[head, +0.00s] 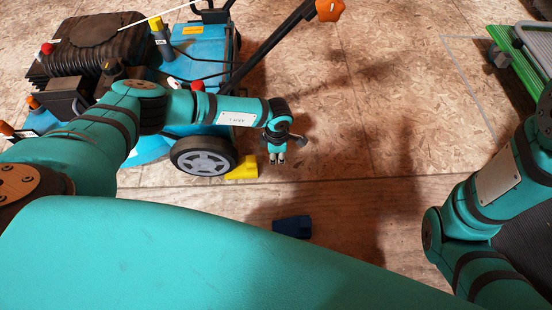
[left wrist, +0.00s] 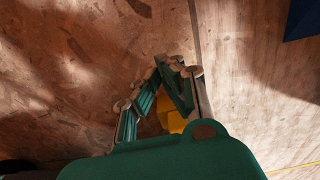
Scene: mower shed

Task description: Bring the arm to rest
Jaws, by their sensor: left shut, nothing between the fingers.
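My left arm reaches in from the left in the head view and passes in front of the mower. Its gripper (head: 277,158) points down over the floor, just right of the mower's wheel. The left gripper also shows in the left wrist view (left wrist: 178,66), its fingers drawn together with nothing between them. My right arm shows at the right edge of the head view, bent, but its gripper is out of the picture.
A blue mower (head: 205,45) with a black engine stands at the upper left. A yellow wedge (head: 243,167) sits by its wheel (head: 204,156). A dark blue block (head: 292,227) lies on the floor. A green slatted item (head: 528,55) is at the upper right. The middle floor is clear.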

